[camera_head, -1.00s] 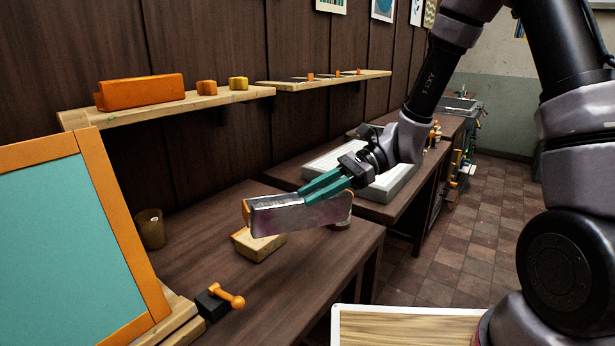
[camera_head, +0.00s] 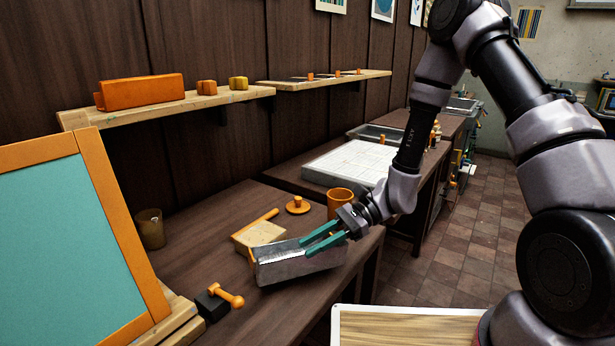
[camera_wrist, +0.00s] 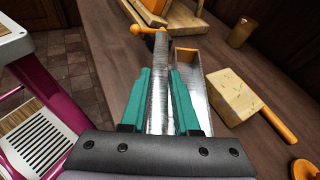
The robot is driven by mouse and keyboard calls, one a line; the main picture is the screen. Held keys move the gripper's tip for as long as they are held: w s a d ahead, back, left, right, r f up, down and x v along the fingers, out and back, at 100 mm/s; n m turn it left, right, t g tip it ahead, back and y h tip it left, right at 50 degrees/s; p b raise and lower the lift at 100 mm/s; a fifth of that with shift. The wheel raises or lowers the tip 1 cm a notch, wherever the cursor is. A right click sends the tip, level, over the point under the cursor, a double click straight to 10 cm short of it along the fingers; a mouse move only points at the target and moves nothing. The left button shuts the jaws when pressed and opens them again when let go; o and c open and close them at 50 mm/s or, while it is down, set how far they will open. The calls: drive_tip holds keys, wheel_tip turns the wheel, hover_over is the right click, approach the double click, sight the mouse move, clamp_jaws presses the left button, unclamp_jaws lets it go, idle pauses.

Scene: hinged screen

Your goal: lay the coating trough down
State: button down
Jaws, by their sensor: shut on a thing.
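The coating trough (camera_head: 300,264) is a long grey metal channel with an orange end piece. My gripper (camera_head: 322,241) has teal fingers and is shut on one long wall of it. In the wrist view the wall lies between the fingers (camera_wrist: 159,105), and the open channel of the trough (camera_wrist: 196,95) shows to the right. The trough is low over the front part of the brown table (camera_head: 205,255), in front of a pale wooden block. I cannot tell whether its underside touches the table.
The pale block (camera_head: 259,234) with an orange handle lies close behind the trough. An orange mug (camera_head: 341,203) and orange knob (camera_head: 298,206) stand further back. The teal screen (camera_head: 45,225) and a black clamp with orange lever (camera_head: 211,304) are left.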

drive_tip(key=shift+f, duration=0.3)
drive_tip(key=shift+f, duration=0.6)
drive_tip(key=c, duration=0.6)
unclamp_jaws()
drive_tip(key=shift+f, duration=0.1)
drive_tip(key=v, duration=1)
drive_tip(key=shift+w+d, duration=0.2)
drive_tip(key=shift+d, duration=0.15)
drive_tip(key=shift+r, duration=0.2)
